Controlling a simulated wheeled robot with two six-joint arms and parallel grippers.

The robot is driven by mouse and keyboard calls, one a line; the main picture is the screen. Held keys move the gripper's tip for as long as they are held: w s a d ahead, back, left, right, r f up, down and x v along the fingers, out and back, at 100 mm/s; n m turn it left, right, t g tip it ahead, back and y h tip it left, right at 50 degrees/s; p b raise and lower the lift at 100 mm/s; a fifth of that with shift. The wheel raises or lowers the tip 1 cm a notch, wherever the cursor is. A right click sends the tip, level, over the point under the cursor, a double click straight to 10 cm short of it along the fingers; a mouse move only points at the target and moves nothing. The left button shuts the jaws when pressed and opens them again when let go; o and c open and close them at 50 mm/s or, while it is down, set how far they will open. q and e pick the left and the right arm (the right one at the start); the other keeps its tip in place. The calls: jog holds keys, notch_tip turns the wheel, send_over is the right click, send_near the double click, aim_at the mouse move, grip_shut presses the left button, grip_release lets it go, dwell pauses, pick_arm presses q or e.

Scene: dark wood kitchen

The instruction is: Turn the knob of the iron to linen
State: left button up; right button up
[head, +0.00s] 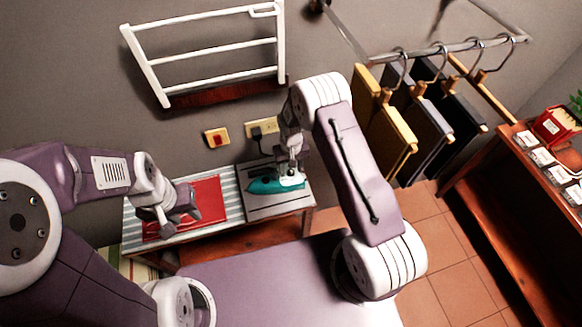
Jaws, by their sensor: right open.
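The teal iron (262,186) lies on the grey pad (255,207) at the right end of the ironing surface, below the wall socket. My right gripper (289,172) points down right over the iron's right part and hides some of it. It is open; whether it touches the iron I cannot tell. The knob and its markings are too small or hidden to make out. My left gripper (168,222) is over the red cloth (208,199) on the left part of the surface, away from the iron. Its fingers are too unclear to tell open from shut.
A white rack (206,49) hangs on the wall above. A socket with a plug (262,128) and a yellow switch with a red button (216,138) are behind the iron. Folded garments (384,122) hang at right. A wooden shelf (545,178) with a red box stands far right.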

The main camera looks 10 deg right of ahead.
jog(key=shift+c, duration=0.4)
grip_shut()
